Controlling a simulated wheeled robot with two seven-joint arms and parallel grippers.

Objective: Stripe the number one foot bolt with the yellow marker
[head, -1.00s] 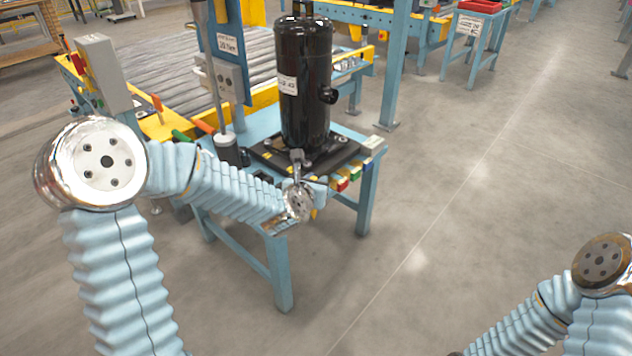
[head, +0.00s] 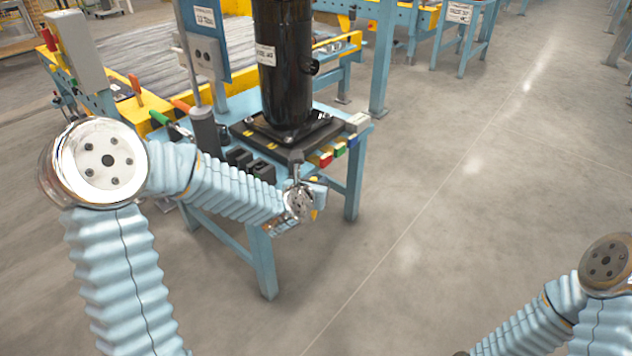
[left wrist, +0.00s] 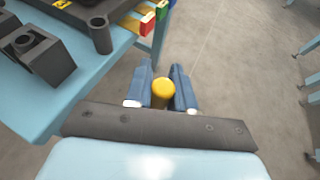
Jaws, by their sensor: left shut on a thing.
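The black compressor (head: 286,85) stands upright on a dark square base (head: 262,131) with small yellow marks, on a light blue table (head: 222,107). I cannot make out the number one foot bolt. My left gripper (head: 316,193) is just off the table's near right edge, lower than the compressor base. In the left wrist view its two blue fingers (left wrist: 163,82) are shut on the yellow marker (left wrist: 163,93), seen end-on, with bare floor beyond. A grey hollow cylinder (left wrist: 100,36) stands by the base's corner. My right arm shows at lower right; its gripper is out of view.
Black blocks (left wrist: 38,55) sit along the table's near edge. A grey post (head: 190,65) and a roller conveyor (head: 150,82) are behind left. The floor to the right is clear.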

